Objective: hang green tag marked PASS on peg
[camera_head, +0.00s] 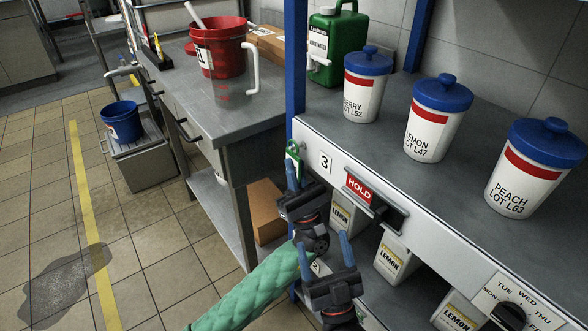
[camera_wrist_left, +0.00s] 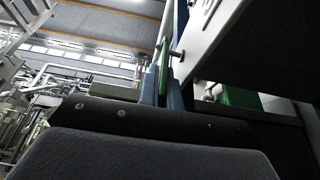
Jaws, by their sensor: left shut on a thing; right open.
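The green tag (camera_head: 293,150) is at the left end of the shelf's white front edge, beside the number 3 plate. My left gripper (camera_head: 292,176) is shut on it from below. In the left wrist view the green tag (camera_wrist_left: 164,68) shows edge-on between the blue fingertips of my left gripper (camera_wrist_left: 163,92). A short dark peg (camera_wrist_left: 177,53) sticks out of the white panel there, just right of the tag. I cannot tell whether they touch. The tag's lettering is not readable. My right gripper (camera_head: 326,256) is open and empty, lower down in front of the shelf.
A red HOLD sign (camera_head: 359,188) is on the shelf front, right of the number 3 plate (camera_head: 325,162). White tubs with blue lids (camera_head: 435,118) stand on the shelf. A blue post (camera_head: 296,60) rises by the tag. A day dial (camera_head: 512,312) is at lower right.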

